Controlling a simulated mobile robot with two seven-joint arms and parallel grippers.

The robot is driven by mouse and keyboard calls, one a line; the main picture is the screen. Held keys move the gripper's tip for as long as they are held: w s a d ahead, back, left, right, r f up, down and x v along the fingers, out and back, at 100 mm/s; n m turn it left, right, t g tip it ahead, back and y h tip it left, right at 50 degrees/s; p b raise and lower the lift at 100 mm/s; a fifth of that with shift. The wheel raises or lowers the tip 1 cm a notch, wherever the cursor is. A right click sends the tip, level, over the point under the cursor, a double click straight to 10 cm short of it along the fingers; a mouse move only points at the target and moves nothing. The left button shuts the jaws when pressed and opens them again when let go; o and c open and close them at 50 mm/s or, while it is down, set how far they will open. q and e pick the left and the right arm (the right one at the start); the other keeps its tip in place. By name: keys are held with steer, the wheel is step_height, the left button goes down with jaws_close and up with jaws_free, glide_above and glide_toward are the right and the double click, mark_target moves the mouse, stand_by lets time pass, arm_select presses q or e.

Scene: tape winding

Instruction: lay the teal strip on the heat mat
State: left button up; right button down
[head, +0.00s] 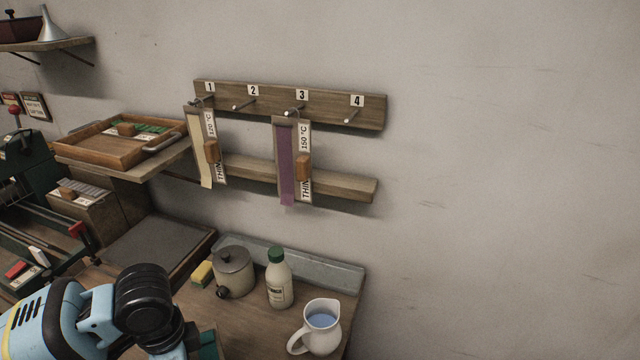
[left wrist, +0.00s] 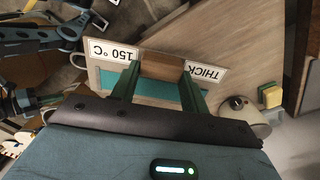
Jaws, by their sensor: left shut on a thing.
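My left gripper (left wrist: 160,72) is shut on the wooden grip block (left wrist: 162,66) of a card in the left wrist view. The card carries a teal strip (left wrist: 156,90) and labels reading 150 °C (left wrist: 123,52) and THICK (left wrist: 206,73). The fingers and gripper body cover part of the strip. In the head view my left arm comes in at the lower left, and the card is not clearly visible there. A dark grey flat mat (head: 147,247), which looks like the heat mat, lies bare on the bench beyond that arm.
A wall rack (head: 325,108) has numbered pegs; a cream strip (head: 198,150) hangs at 1, a purple strip (head: 286,165) at 3. A lidded pot (head: 233,272), bottle (head: 279,283), jug (head: 320,325) and sponge (head: 202,274) stand right of the mat. A wooden tray (head: 105,150) sits above.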

arm_select(q)
steer(key=n, duration=0.1)
steer(key=r+n, duration=0.2)
steer(key=shift+w+d+n, duration=0.3)
steer(key=shift+d+n, duration=0.05)
steer(key=shift+n, duration=0.05)
steer(key=r+n, duration=0.2)
steer(key=n, duration=0.1)
steer(key=shift+w+d, duration=0.2)
steer(key=shift+d, duration=0.1)
steer(key=r+n, duration=0.1)
steer(key=n, duration=0.1)
steer(key=r+n, duration=0.1)
steer(key=n, duration=0.3)
steer(key=shift+w+d+r, duration=0.2)
steer(key=shift+d+r, duration=0.15)
steer(key=shift+r, duration=0.05)
steer(key=shift+f, duration=0.1)
